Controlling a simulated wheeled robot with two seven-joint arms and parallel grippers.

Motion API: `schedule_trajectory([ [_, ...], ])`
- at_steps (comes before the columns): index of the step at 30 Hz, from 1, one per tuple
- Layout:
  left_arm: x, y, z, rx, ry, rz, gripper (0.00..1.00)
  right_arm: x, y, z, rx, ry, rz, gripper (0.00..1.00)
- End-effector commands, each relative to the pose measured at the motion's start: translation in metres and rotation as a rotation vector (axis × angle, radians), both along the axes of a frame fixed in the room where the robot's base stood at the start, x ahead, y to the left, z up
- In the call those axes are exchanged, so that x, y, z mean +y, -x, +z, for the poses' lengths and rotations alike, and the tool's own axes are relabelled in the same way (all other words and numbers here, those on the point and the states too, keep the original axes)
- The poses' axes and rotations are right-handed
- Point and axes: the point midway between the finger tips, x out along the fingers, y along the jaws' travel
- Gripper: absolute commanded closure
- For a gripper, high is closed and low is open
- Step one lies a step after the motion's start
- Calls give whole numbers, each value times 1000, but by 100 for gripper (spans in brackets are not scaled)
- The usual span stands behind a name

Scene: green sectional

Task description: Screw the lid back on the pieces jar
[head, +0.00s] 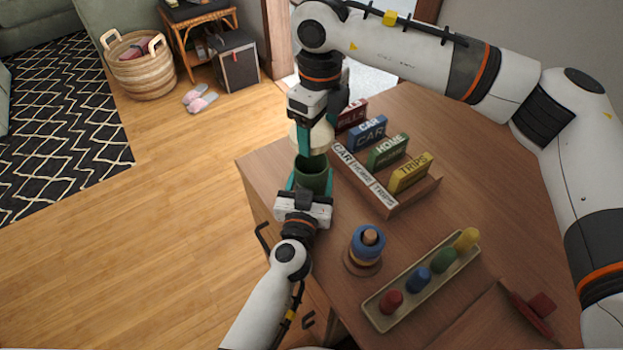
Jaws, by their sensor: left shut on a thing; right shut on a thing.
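The pieces jar (313,176) is a green cylinder with an open-looking top near the table's left edge. My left gripper (310,184) is shut around its sides from below. The lid (301,137) is a pale cream disc above the jar, and a small gap seems to show between them. My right gripper (315,135) comes down from above and is shut on the lid. The inside of the jar is mostly hidden.
A wooden rack (405,200) with labelled blocks stands right of the jar. A ring stacker (367,246) and a tray (420,282) of coloured pegs are nearer. A red object (533,308) lies at the lower right. The table's right middle is clear.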

Motion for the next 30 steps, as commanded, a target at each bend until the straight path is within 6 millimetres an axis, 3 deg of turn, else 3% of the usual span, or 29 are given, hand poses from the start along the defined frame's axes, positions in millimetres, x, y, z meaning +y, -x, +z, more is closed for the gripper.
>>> schedule_trajectory([
  [5,0,0,0,0,0,0,79,0,0,-11,1,2,0,50],
  [13,0,0,0,0,0,0,79,0,1,-48,2,1,0,50],
  [30,0,0,0,0,0,0,79,0,0,-51,0,1,0,50],
])
